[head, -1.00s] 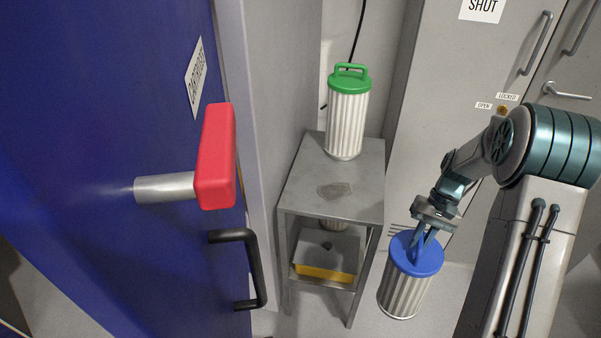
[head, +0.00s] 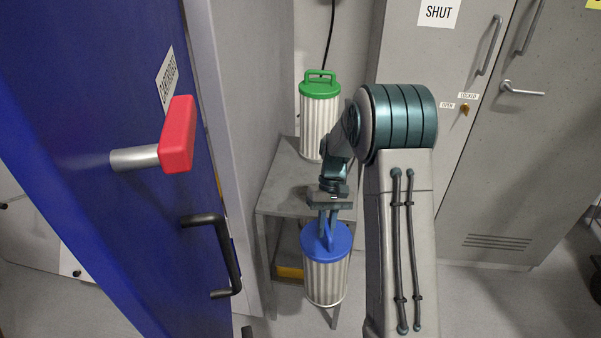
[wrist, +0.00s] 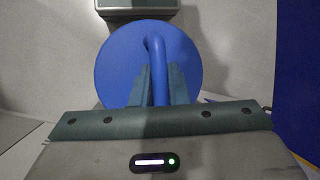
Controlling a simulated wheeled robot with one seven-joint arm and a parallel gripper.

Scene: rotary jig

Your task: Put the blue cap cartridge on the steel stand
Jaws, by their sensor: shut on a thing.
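The blue cap cartridge (head: 327,278) is a pleated pale cylinder with a blue lid and handle. My gripper (head: 327,228) is shut on its handle and holds it upright in front of the steel stand (head: 284,190). In the wrist view the blue cap (wrist: 120,62) fills the middle, with my gripper (wrist: 160,85) on its handle. In the head view the cartridge appears in front of the stand and hides part of its front edge and lower shelf. I cannot tell its exact gap from the stand.
A green cap cartridge (head: 318,128) stands at the back of the stand's top. The top's front left is bare. A blue door (head: 110,190) with a red-ended handle (head: 178,135) and a black pull (head: 228,250) is at left. Grey cabinets (head: 500,170) are at right.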

